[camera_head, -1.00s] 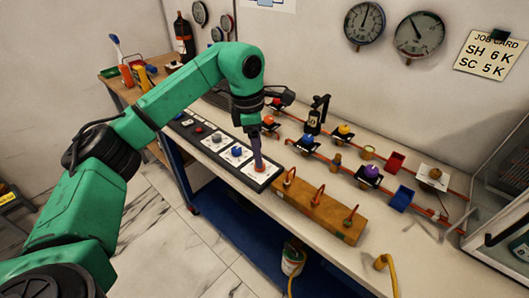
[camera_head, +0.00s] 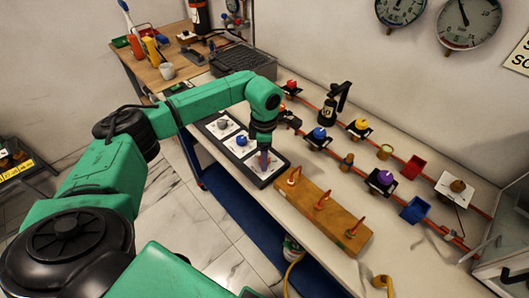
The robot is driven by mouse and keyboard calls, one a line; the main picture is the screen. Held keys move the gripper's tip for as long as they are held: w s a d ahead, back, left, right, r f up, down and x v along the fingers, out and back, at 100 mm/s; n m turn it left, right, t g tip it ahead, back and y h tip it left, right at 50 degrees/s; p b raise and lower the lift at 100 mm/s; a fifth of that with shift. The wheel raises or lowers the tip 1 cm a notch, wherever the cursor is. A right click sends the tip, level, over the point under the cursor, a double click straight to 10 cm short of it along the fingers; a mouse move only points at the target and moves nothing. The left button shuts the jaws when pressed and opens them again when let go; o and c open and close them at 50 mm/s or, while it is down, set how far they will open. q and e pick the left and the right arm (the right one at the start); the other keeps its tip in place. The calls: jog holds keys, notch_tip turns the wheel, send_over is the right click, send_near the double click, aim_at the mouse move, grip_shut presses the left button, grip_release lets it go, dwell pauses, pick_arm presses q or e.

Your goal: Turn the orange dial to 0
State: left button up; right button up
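The black-edged panel (camera_head: 277,173) lies on the bench with white plates carrying a grey dial (camera_head: 222,125), a blue dial (camera_head: 242,140) and the orange dial at the near end. My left gripper (camera_head: 264,160) points down over the orange dial's plate, its tips at the dial. The fingers cover most of the orange dial, so its pointer and scale cannot be read. Whether the fingers are closed on it cannot be told. My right gripper is out of view.
A wooden block (camera_head: 318,213) with several copper-coloured hooks stands just right of the panel. Behind are pipes with a blue valve (camera_head: 320,134), a purple valve (camera_head: 385,178), a red bin (camera_head: 414,166) and a blue bin (camera_head: 415,209). Gauges (camera_head: 468,22) hang on the wall.

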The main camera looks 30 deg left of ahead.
pick_arm(q)
jog(key=shift+s+f, duration=0.1)
jog(key=shift+f, duration=0.1)
jog(key=c, duration=0.3)
grip_shut()
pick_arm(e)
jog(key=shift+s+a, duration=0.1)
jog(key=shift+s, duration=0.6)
